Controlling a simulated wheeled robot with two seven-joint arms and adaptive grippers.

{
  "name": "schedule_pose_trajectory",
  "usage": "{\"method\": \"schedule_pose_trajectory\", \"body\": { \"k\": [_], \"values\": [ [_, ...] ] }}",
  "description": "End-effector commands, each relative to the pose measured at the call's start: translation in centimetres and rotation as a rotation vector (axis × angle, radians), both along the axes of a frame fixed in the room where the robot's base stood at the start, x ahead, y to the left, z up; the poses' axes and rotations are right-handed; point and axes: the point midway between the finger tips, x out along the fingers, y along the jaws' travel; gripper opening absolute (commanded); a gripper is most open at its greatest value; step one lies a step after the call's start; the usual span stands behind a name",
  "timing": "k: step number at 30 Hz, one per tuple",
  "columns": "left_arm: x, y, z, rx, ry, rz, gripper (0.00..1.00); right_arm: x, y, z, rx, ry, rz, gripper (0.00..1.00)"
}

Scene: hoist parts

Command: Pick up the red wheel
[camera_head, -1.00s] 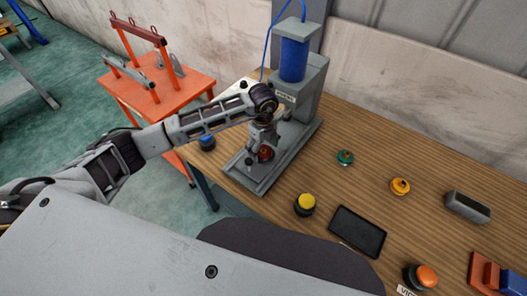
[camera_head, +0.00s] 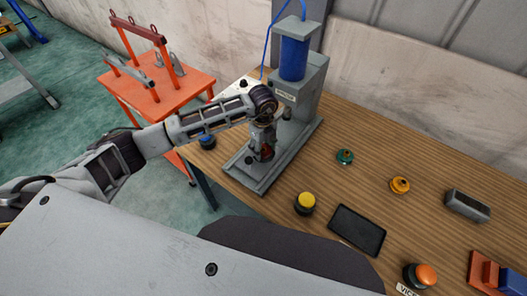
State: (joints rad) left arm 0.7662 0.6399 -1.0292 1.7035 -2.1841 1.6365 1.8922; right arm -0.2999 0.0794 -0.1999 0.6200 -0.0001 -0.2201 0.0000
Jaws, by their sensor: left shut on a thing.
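The red wheel (camera_head: 267,153) shows small and partly hidden at the base of the grey press (camera_head: 312,95). My left gripper (camera_head: 262,155) points down over the press base and is shut on the red wheel, with its fingers covering much of it. I cannot tell whether the wheel is clear of the base. My right gripper is not in view.
On the wooden table (camera_head: 400,150) lie a green wheel (camera_head: 345,156), an orange wheel (camera_head: 400,185), a yellow button (camera_head: 305,202), a black tray (camera_head: 357,230), a grey block (camera_head: 467,205) and an orange button (camera_head: 421,275). An orange cart (camera_head: 160,95) stands at left.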

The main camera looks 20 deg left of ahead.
Motion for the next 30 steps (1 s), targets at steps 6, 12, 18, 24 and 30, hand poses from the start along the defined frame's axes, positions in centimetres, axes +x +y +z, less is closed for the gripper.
{"method": "schedule_pose_trajectory", "body": {
  "k": [6,12,18,24,30],
  "values": [
    [0.1,0.0,0.1,-0.002,-0.003,0.0,0.1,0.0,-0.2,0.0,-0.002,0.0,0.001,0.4],
    [0.1,0.0,0.2,-0.002,-0.003,0.0,0.1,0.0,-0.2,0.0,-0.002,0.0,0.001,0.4],
    [0.1,0.0,1.1,-0.002,-0.003,0.0,0.1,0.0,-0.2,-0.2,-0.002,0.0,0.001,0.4],
    [0.2,0.0,3.2,-0.002,-0.006,-0.001,0.1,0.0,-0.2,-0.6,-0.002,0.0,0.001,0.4],
    [0.2,0.0,6.1,-0.002,-0.006,0.0,0.1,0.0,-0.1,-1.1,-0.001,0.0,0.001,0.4]
  ]
}}
